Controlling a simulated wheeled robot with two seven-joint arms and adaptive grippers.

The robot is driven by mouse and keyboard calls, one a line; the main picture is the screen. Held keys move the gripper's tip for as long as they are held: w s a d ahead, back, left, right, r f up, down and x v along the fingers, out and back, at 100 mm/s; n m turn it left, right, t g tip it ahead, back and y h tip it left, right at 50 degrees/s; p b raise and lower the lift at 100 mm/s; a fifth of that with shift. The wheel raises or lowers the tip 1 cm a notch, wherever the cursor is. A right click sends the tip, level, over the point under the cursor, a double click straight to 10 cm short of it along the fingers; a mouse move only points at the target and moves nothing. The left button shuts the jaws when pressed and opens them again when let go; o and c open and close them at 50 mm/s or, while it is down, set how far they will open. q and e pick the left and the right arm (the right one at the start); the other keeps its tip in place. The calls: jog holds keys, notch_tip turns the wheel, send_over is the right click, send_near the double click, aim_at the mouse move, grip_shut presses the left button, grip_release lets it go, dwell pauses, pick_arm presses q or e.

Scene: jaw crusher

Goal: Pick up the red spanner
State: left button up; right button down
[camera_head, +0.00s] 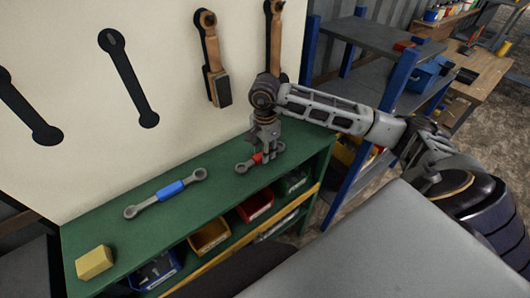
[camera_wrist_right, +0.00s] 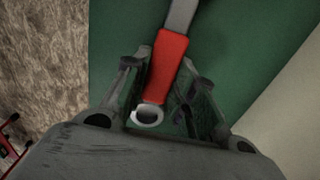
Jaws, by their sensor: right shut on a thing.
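The red spanner (camera_head: 257,158) lies on the green workbench top (camera_head: 215,195) near its right end. It has a red grip and grey metal ends. My right gripper (camera_head: 264,150) points down over it and is shut on its red grip. In the right wrist view, the red spanner (camera_wrist_right: 168,65) runs between the two fingers of my right gripper (camera_wrist_right: 165,75), its ring end towards the palm. I cannot tell any gap between the spanner and the bench. My left gripper is not in view.
A blue-gripped spanner (camera_head: 168,190) and a yellow block (camera_head: 94,262) lie on the bench to the left. Tools hang on the white board (camera_head: 80,110) behind. Coloured bins, including a red one (camera_head: 255,205), sit below. A blue-framed shelf (camera_head: 395,75) stands right.

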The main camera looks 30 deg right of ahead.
notch_tip(320, 180, up, 10)
jog(key=b, duration=0.1)
dwell(0.6)
jog(key=shift+f, duration=0.1)
dwell(0.8)
dwell(0.8)
